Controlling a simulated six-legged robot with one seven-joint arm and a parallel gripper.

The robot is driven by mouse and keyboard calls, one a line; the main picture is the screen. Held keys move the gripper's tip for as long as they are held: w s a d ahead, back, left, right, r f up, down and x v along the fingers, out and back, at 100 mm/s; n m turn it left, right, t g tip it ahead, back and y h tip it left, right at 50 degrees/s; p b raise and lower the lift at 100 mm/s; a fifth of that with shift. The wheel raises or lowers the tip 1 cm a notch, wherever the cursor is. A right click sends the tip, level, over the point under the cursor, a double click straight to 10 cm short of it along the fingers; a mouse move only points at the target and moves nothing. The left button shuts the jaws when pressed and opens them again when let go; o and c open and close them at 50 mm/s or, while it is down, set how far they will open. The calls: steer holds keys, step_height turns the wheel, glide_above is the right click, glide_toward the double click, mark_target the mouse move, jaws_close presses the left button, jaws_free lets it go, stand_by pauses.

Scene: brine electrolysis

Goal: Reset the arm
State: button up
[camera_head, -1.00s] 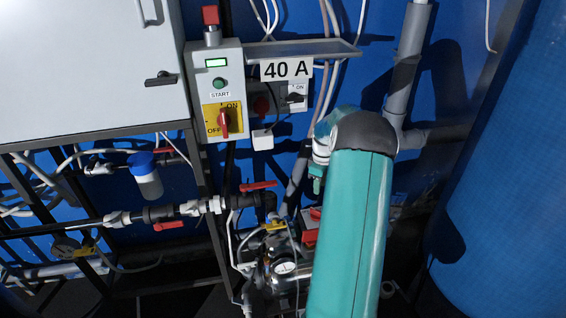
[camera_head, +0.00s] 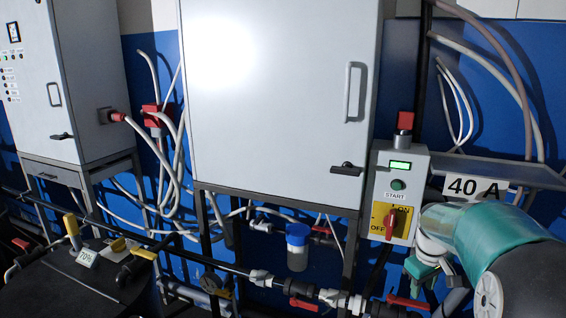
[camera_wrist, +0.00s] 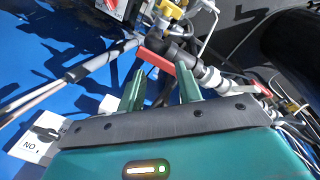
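My gripper (camera_wrist: 161,84) shows in the wrist view with its two teal fingers apart and nothing held between them. Beyond the fingertips is a red valve handle (camera_wrist: 157,61) on the piping; I cannot tell how far away it is. In the head view my teal arm is bent at the lower right, and part of my gripper (camera_head: 428,270) shows below the control box (camera_head: 398,160). Its fingertips are hard to make out there. The box has a lit green display, a START button and a red rotary switch (camera_head: 391,222).
A large grey cabinet (camera_head: 270,120) stands left of the control box, with another cabinet (camera_head: 75,90) farther left. A pipe with red-handled valves (camera_head: 303,303) runs below. A shelf (camera_head: 500,168) with a "40 A" sign (camera_head: 474,188) is just above my arm. A dark tank (camera_head: 75,285) is lower left.

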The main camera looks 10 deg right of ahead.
steer(key=s+a+r+t, duration=0.1)
steer(key=s+a+r, duration=0.1)
steer(key=a+r, duration=0.5)
steer(key=s+a+m+t, duration=0.1)
steer(key=s+a, duration=0.7)
steer(key=a, duration=0.2)
steer(key=s+a+m+t+y, duration=0.1)
steer(key=s+a+t, duration=0.1)
steer(key=s+a, duration=0.6)
steer(key=a, duration=0.2)
steer(key=shift+a+r+y, duration=0.3)
steer(key=shift+a+r, duration=0.1)
